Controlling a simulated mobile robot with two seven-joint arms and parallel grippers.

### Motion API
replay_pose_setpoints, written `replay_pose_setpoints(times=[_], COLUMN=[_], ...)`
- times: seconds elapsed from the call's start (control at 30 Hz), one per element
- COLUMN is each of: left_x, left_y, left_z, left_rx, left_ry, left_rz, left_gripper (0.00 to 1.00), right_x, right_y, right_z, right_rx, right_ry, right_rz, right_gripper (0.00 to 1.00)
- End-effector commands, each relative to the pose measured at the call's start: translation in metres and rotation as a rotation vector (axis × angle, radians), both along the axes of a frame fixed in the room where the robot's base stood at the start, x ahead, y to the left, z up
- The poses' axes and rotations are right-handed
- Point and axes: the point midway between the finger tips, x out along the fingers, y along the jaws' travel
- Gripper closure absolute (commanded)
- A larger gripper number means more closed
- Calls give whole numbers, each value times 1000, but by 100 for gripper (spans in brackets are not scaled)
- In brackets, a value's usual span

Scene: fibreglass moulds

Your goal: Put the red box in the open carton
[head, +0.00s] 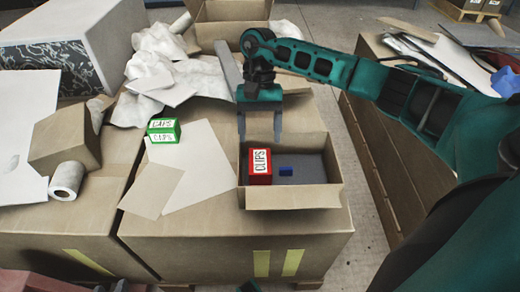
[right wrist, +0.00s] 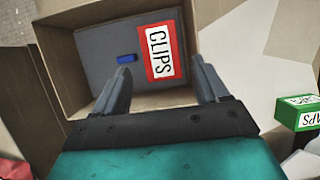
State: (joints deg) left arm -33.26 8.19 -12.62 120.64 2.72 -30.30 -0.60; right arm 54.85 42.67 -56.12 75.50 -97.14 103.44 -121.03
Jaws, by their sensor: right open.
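The red box (head: 260,166) with a white CLIPS label is inside the open carton (head: 292,197), at its left end. It also shows in the right wrist view (right wrist: 163,52), lying within the carton walls. My right gripper (head: 259,135) is open and empty, just above and behind the red box. In the right wrist view its two fingers are spread apart near the box, with nothing between them. Small dark parts at the bottom edge of the head view seem to be my left gripper (head: 122,286); its jaws cannot be made out.
A small blue block (head: 285,170) lies in the carton, right of the red box. Crumpled white material (head: 165,75) lies behind. A roll (head: 67,180) and a brown box (head: 62,138) are far left.

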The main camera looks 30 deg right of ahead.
Motion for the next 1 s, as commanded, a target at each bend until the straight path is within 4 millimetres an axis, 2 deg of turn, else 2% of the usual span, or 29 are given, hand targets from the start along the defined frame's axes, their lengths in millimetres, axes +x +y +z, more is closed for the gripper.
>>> replay_pose_setpoints(times=[0.1, 0.23, 1.0], left_x=[0, 0, -1], left_y=[1, 1, 0], left_z=[3, 4, 3], left_rx=[1, 2, 1], left_ry=[-6, -8, -2], left_rz=[1, 0, -1], left_gripper=[62, 62, 62], right_x=[6, 10, 10], right_y=[-3, -5, -6], right_z=[18, 27, 29], right_rx=[1, 1, 1], right_ry=[0, 0, 1], right_rz=[0, 0, 0], right_gripper=[27, 27, 27])
